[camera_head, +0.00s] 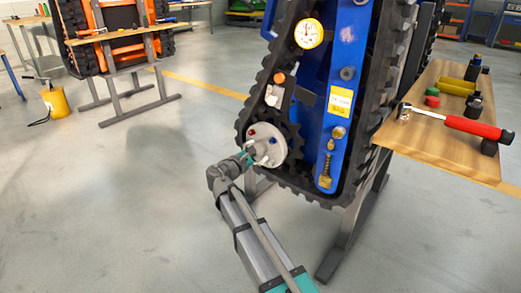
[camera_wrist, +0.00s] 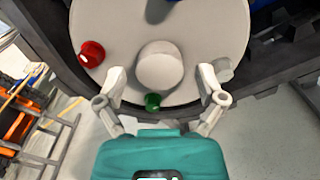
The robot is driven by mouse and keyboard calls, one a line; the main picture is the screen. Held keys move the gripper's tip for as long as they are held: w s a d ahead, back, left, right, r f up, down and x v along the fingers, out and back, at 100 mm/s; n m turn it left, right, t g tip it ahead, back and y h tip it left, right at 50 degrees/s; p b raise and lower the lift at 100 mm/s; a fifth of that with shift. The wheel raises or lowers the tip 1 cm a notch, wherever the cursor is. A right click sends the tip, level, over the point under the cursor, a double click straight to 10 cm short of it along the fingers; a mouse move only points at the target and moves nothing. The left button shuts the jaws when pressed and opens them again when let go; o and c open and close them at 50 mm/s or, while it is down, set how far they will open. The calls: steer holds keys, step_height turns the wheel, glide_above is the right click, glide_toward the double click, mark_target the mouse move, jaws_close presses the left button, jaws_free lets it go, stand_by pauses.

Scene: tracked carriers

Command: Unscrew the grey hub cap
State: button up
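The round light-grey hub plate (camera_head: 277,154) sits low on the blue tracked carrier and fills the upper wrist view (camera_wrist: 205,28). A large grey knob (camera_wrist: 160,65) stands at its centre. Around it are a red cap (camera_wrist: 91,53), a green cap (camera_wrist: 152,101), a small grey cap (camera_wrist: 222,69) and a dark cap (camera_wrist: 157,10). I cannot tell which grey piece is the named cap. My gripper (camera_wrist: 161,74) is open, with one finger on each side of the central knob, apparently apart from it. The right fingertip is close beside the small grey cap. Depth to the plate is unclear.
Black track (camera_head: 245,119) surrounds the hub, and a grey stand (camera_head: 345,228) supports the carrier. An orange carrier (camera_head: 120,46) is at back left.

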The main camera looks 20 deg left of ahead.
stand_by(0.4)
steer(key=m, duration=0.3)
steer(key=shift+m, duration=0.4)
steer(key=m, duration=0.3)
steer(key=shift+m, duration=1.5)
steer(key=m, duration=0.9)
steer(key=shift+m, duration=0.4)
